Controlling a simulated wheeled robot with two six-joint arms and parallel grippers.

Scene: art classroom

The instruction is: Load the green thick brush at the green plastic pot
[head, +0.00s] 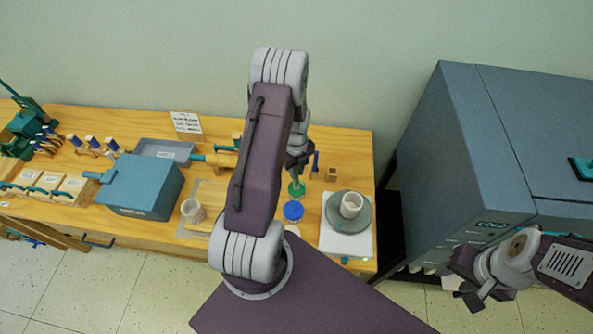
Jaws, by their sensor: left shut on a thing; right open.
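The green plastic pot (296,189) stands on the wooden table, just behind a blue pot (293,211). My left gripper (297,168) is directly above the green pot, pointing down, partly hidden by my own arm. It is shut on a thin upright thing, taken to be the green thick brush; its lower end is at the green pot's mouth. Whether the tip is inside the pot or just above it cannot be told. My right gripper (474,291) is open and empty, off the table at the lower right, in front of the grey cabinet.
A white-and-grey turntable (337,236) with a cup (351,205) is right of the pots. A blue-grey box (140,187), beige cup (193,211) and tray (163,150) are left. A large cabinet (450,150) stands right.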

